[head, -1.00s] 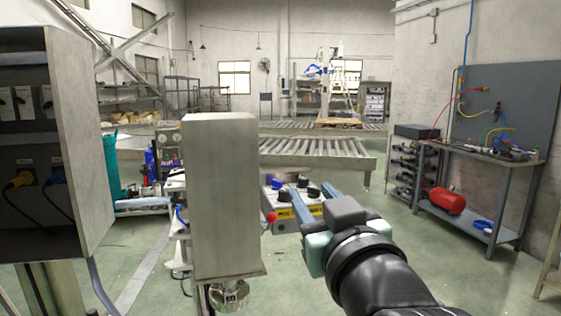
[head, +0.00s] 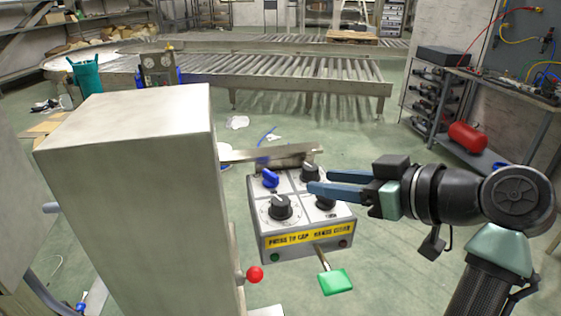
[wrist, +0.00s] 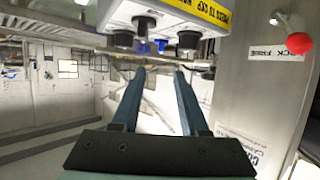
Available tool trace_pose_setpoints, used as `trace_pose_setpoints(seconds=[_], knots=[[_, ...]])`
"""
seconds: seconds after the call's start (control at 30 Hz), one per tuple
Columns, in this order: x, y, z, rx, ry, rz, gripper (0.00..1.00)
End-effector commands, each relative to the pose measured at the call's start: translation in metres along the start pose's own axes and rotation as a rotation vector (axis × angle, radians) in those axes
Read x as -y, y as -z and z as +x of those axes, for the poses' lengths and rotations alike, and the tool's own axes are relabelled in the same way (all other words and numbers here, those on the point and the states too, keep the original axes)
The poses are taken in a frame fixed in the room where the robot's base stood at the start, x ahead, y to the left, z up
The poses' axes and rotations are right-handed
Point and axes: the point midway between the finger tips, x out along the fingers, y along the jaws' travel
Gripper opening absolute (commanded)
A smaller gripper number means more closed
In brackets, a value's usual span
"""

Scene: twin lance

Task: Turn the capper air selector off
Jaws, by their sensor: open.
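A grey control box (head: 300,226) with a yellow label strip carries several knobs. They are a blue knob (head: 270,179) at back left, a black knob (head: 279,207) at front left, and two black knobs (head: 311,173) on the right side. Their small labels are unreadable, so I cannot tell which is the capper air selector. My gripper (head: 319,181) is open, fingers pointing left at the box's right-hand knobs; the front right knob is partly hidden. In the wrist view the box (wrist: 165,14) appears upside down at the top, beyond the open, empty fingers (wrist: 160,72).
A tall grey metal housing (head: 130,200) stands close on the left of the box. A red ball lever (head: 255,274) sticks out from it. A green paddle (head: 336,281) projects below the box. A roller conveyor (head: 290,78) and a bench with a red tank (head: 468,137) stand behind.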

Motion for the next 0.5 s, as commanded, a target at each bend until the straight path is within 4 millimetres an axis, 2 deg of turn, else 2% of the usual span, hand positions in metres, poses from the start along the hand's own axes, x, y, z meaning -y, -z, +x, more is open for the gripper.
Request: trace_pose_setpoints(seconds=[0.5], knots=[[0.001,0.001,0.098,0.002,0.002,0.001,0.44]])
